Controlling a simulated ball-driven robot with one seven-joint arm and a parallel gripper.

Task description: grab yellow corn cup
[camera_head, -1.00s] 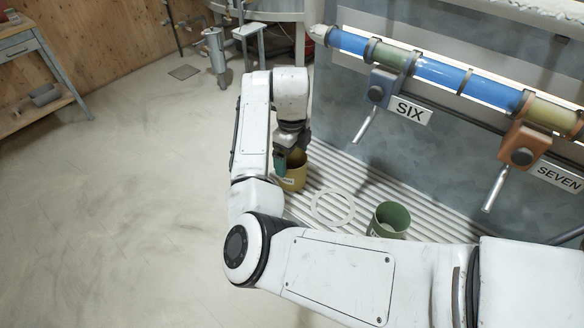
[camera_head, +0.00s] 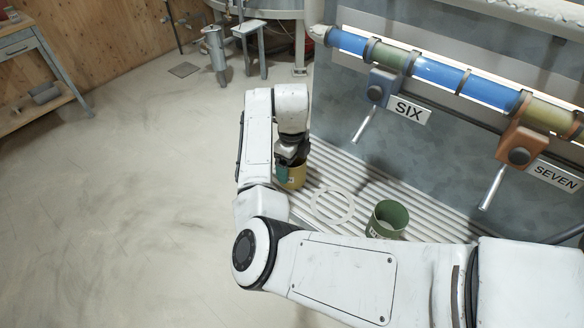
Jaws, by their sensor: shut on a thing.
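The yellow corn cup (camera_head: 295,177) stands upright at the left end of the ribbed metal shelf. My gripper (camera_head: 284,168) is at the cup, pointing down, and is shut on its near left side. The gripper and wrist hide the cup's left part and most of its rim. I cannot tell whether the cup's base is touching the shelf.
A green cup (camera_head: 387,220) stands on the ribbed shelf (camera_head: 345,180), right of a pale ring mark (camera_head: 333,207). Levers labelled SIX (camera_head: 409,111) and SEVEN (camera_head: 555,176) hang above. Open floor (camera_head: 120,200) lies to the left.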

